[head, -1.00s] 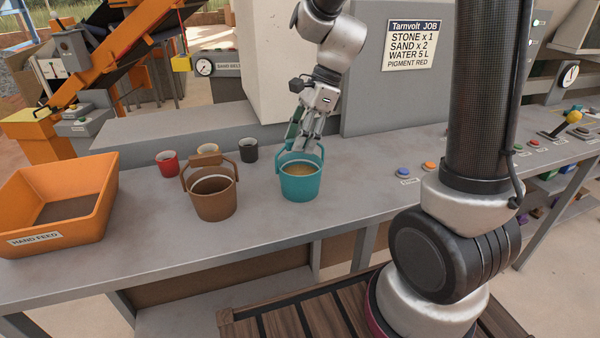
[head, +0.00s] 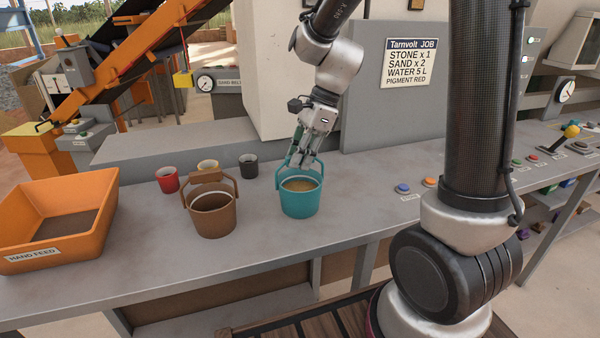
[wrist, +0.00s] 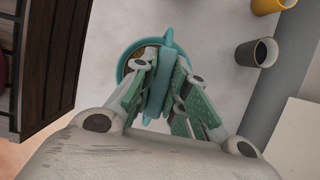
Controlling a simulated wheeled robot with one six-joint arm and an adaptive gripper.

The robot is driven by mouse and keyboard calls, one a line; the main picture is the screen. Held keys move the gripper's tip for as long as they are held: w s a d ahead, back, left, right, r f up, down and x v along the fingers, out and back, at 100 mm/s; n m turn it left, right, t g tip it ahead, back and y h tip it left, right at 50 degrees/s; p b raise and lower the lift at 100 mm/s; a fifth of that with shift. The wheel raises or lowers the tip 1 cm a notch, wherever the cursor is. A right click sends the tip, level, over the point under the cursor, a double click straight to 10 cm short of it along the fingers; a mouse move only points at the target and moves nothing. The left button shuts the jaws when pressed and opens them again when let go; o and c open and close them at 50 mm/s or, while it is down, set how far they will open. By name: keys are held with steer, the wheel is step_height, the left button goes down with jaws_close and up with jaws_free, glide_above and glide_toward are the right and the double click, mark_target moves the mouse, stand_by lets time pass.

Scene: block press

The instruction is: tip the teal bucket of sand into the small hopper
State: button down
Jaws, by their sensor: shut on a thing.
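The teal bucket (head: 299,203) stands upright on the grey bench, with tan sand (head: 299,185) inside below its rim. My gripper (head: 303,163) is above the bucket, shut on its raised handle. In the wrist view the fingers (wrist: 160,88) close on the teal handle from both sides, and the bucket (wrist: 124,67) shows partly behind them. I cannot tell whether the bucket's base touches the bench. The orange tray labelled HAND FEED (head: 100,205), which looks like the small hopper, is at the left end of the bench.
A brown bucket (head: 212,222) with a raised handle stands between the teal bucket and the orange tray. Red (head: 167,181), yellow (head: 208,165) and dark (head: 248,167) cups stand behind. Buttons (head: 403,188) are to the right. The bench front is clear.

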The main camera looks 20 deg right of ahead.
step_height(320, 180, up, 15)
stand_by(0.6)
